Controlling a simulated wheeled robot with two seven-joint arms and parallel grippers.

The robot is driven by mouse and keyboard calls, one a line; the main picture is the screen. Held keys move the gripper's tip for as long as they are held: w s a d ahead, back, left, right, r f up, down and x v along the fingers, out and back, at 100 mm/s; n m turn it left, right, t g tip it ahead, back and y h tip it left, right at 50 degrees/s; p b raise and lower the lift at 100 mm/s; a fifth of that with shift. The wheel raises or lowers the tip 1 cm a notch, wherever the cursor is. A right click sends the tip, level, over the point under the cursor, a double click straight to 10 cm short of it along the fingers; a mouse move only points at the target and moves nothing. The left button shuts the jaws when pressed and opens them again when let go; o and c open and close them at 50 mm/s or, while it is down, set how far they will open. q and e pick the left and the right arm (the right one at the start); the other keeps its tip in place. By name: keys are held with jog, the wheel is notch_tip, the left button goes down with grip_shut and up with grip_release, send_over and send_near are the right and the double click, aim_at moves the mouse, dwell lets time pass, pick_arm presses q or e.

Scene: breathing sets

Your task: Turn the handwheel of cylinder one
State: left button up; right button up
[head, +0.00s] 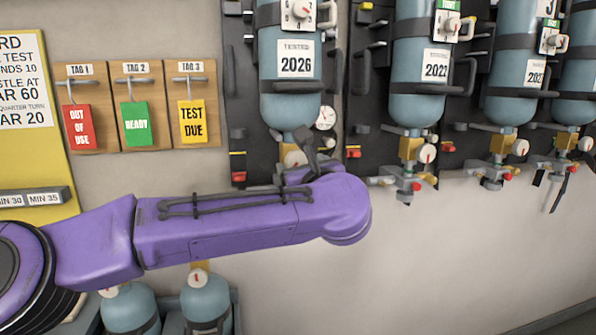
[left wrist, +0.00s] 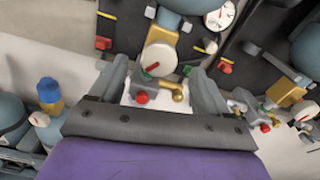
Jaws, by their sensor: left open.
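The leftmost hanging blue cylinder (head: 287,100), labelled 2026, is on the dark wall rack with its valve end down; I cannot read a "one" on it. My left gripper (head: 308,150) is just below it, hiding much of its valve. In the left wrist view my open gripper (left wrist: 163,88) has its grey fingers on either side of the valve parts. A cream round disc (left wrist: 160,60) with a red mark, a red knob (left wrist: 141,98) and a brass piece (left wrist: 179,92) show between them. I cannot tell which part is the handwheel, nor whether the fingers touch it. My right gripper is not in view.
More hanging cylinders (head: 420,90) with brass valves and red knobs stand to the right. A tag board (head: 140,140) is at the left. Smaller blue cylinders (head: 205,300) stand below my arm. The wall at lower right is bare.

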pick_arm(q)
jog(key=b+v, duration=0.1)
jog(key=v, duration=0.4)
jog(key=shift+s+d, duration=0.1)
jog(key=shift+s, duration=0.05)
